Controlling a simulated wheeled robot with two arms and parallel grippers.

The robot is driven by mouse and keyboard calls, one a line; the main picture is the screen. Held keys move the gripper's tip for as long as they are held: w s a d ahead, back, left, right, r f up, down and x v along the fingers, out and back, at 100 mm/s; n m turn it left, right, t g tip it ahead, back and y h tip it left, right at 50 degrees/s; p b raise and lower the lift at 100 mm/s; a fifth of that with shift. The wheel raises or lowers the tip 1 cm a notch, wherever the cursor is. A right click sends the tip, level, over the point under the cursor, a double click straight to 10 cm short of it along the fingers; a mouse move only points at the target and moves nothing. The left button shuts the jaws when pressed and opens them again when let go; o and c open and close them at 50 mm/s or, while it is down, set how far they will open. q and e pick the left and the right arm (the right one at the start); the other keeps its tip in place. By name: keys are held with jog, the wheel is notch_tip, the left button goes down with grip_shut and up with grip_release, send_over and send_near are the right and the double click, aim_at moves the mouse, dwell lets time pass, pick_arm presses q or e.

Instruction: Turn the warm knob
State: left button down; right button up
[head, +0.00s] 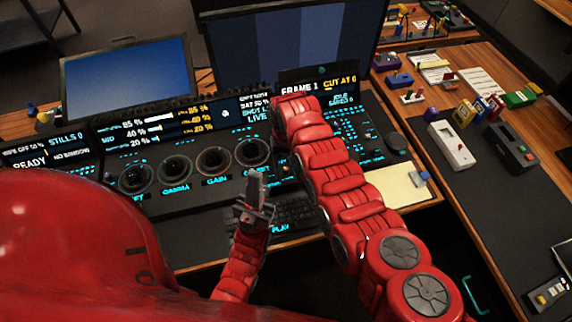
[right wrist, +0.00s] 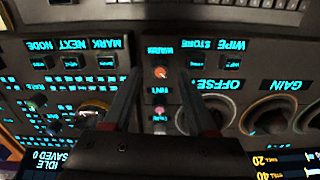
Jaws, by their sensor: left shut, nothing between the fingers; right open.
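The warm knob (right wrist: 160,72) is a small orange-lit knob on the dark panel, with a label beside it that appears upside down in the right wrist view. My right gripper (right wrist: 159,78) is open, its two fingers on either side of the knob in that view. I see no contact, and the gap to the panel is hard to judge. In the head view my red right arm hides the right gripper and most of this strip of panel. My left gripper (head: 257,180) is shut and empty, in front of the trackballs.
A pink-lit knob (right wrist: 160,113) sits close by in the same strip, past the tint label. Several trackballs in round rings, such as the gain ring (head: 213,160), lie to the left. A keyboard (head: 292,214) lies in front. A yellow pad (head: 392,188) lies right of my arm.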

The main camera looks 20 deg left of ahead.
notch_tip(320, 180, up, 10)
jog(key=b, duration=0.2)
notch_tip(320, 180, up, 5)
jog(key=p, duration=0.1)
send_over(286, 168)
jog(key=shift+r, duration=0.4)
